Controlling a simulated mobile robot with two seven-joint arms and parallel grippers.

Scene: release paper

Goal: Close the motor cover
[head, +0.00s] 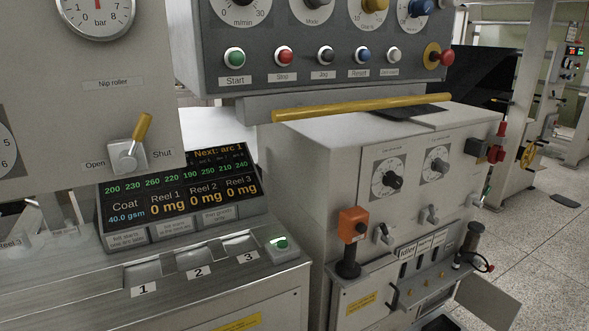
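No part in view is labelled as the motor cover. A flat grey panel (488,302) stands out to the right at the lower right of the grey machine cabinet (310,150), apparently swung open like a door. Beside it is a dark opening (440,322) low in the cabinet front, cut off by the lower picture edge. Whether this panel is the motor cover I cannot tell for sure. Neither of my grippers is in view.
A small shelf (425,288) with knobs juts out above the opening. An orange box on a black post (352,240) stands left of it. A yellow bar (345,107) runs below the button panel (320,60). Speckled floor (540,240) lies open at right.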

